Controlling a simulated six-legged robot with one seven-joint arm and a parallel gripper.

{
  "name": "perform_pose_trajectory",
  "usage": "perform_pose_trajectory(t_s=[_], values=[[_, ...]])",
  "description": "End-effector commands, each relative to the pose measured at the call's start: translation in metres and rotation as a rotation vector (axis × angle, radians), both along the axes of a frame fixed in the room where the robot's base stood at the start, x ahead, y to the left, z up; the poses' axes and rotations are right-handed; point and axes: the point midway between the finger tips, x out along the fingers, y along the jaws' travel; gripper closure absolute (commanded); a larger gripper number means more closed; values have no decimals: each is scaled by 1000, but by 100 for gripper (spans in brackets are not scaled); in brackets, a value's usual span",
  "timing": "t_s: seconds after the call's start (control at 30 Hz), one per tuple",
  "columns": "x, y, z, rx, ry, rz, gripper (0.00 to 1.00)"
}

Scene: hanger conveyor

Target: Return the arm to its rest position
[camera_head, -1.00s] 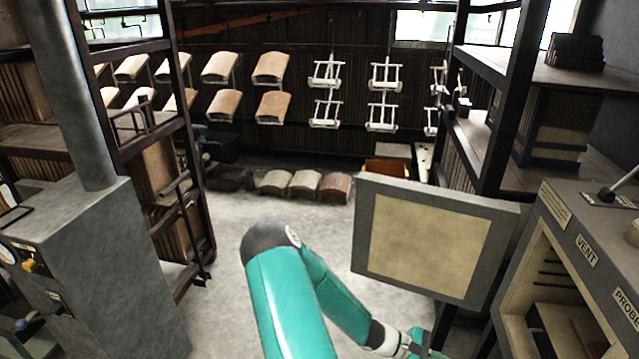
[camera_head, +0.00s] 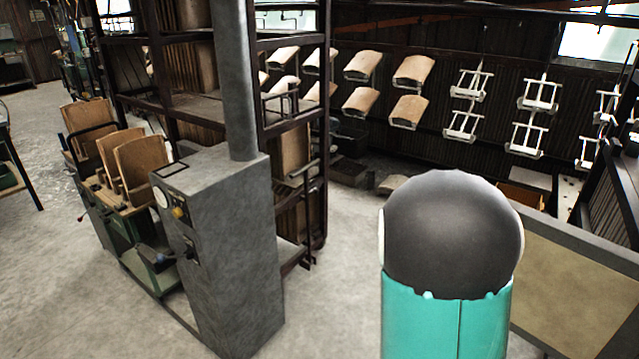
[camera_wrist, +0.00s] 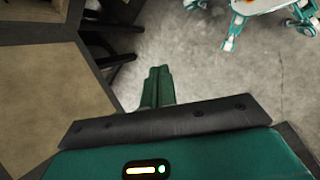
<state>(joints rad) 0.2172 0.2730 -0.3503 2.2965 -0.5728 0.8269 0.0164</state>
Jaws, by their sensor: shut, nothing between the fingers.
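My gripper (camera_wrist: 158,86) shows in the wrist view as two green fingers pressed together, shut and empty, over the grey concrete floor. It is close to the framed tan door panel (camera_wrist: 45,95) on the left of that view, but seems apart from it. In the head view a teal link of my arm (camera_head: 447,325) with a black rounded joint cap stands large at the lower right. My gripper is hidden from the head view. My own teal and white legs show at the top right of the wrist view.
In the head view the door panel (camera_head: 575,290) lies behind my arm at the right. A grey cabinet with a pipe (camera_head: 225,260) stands left of centre, beside a dark rack (camera_head: 318,150). A green cart with wooden boards (camera_head: 130,215) is at left.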

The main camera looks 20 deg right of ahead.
Motion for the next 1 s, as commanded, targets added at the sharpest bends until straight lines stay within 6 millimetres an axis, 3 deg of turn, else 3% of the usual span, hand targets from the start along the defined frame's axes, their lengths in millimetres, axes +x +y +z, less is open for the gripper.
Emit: perform_pose_trajectory(t_s=[0.2, 0.5, 0.77, 1.0], values=[[29, 49, 44, 46, -180, 20, 100], [48, 118, 104, 125, -402, 59, 100], [46, 178, 154, 201, -583, 114, 100], [30, 231, 195, 277, -736, 173, 100]])
